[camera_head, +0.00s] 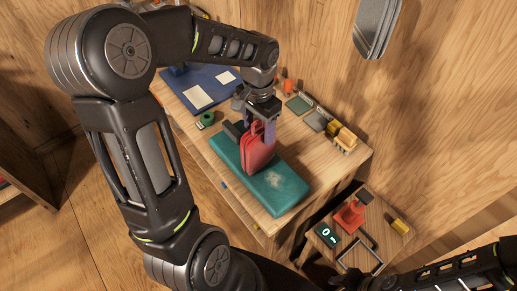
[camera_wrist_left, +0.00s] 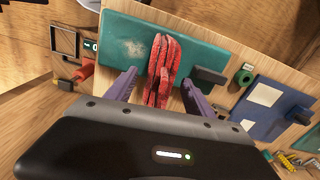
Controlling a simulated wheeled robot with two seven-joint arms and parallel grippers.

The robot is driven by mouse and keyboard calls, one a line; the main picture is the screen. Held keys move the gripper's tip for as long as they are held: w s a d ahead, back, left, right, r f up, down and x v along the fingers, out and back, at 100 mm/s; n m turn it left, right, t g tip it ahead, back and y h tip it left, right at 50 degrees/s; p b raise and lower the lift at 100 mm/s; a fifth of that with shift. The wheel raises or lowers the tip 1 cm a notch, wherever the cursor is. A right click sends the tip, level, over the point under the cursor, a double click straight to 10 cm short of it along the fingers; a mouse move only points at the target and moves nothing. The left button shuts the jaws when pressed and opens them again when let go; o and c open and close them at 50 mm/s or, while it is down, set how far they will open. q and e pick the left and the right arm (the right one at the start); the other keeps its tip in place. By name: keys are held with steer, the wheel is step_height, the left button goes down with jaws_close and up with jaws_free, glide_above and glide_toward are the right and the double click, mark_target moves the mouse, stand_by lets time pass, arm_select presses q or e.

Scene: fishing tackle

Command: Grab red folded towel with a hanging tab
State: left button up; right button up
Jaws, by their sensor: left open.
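The red folded towel (camera_head: 257,153) stands on edge on a teal mat (camera_head: 287,190) on the wooden bench. In the left wrist view the towel (camera_wrist_left: 161,70) shows as several red folds side by side. My left gripper (camera_head: 258,133) is over it, pointing down. In the wrist view the purple fingers of the left gripper (camera_wrist_left: 159,80) are apart, one on each side of the towel, with gaps showing. The hanging tab cannot be made out. Part of my right arm shows at the lower right of the head view, but its gripper does not.
A dark block (camera_wrist_left: 210,75) sits close beside the towel. A green roll (camera_head: 207,119) and a blue mat (camera_head: 201,87) with white cards lie farther left. Small yellow items (camera_head: 344,138) line the back edge. A lower table at right holds a red item (camera_head: 350,214).

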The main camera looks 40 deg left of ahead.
arm_select(q)
steer(key=shift+f, duration=0.1)
steer(key=shift+c, duration=0.4)
jaws_close()
stand_by(0.6)
stand_by(0.8)
